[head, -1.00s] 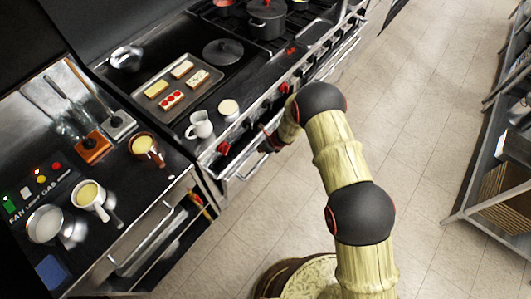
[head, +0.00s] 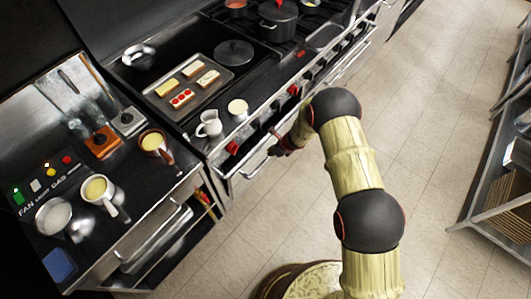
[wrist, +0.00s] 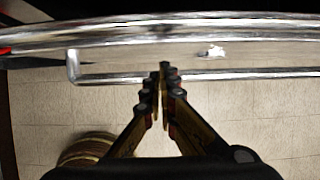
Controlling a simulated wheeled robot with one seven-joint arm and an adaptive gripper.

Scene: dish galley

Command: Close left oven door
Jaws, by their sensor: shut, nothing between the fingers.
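The range's left oven handle (head: 257,168) is a pale metal bar low on the steel front, below the red knobs. In the wrist view the handle bar (wrist: 110,79) runs across the picture under a thicker shiny rail (wrist: 230,30). My gripper (wrist: 163,72) is shut and empty, its fingertips over the handle bar near the middle. Whether they touch it is unclear. In the head view my gripper (head: 281,147) is at the range front, partly hidden by my arm. The oven door's face is hidden, and I cannot tell how far it stands open.
A tray of pastries (head: 159,105), a white jug (head: 209,123) and a cup (head: 238,108) stand on the range top. A counter with pans and cups (head: 98,190) is at the left. Shelves (head: 490,207) stand at the right. The tiled floor (head: 420,115) between is clear.

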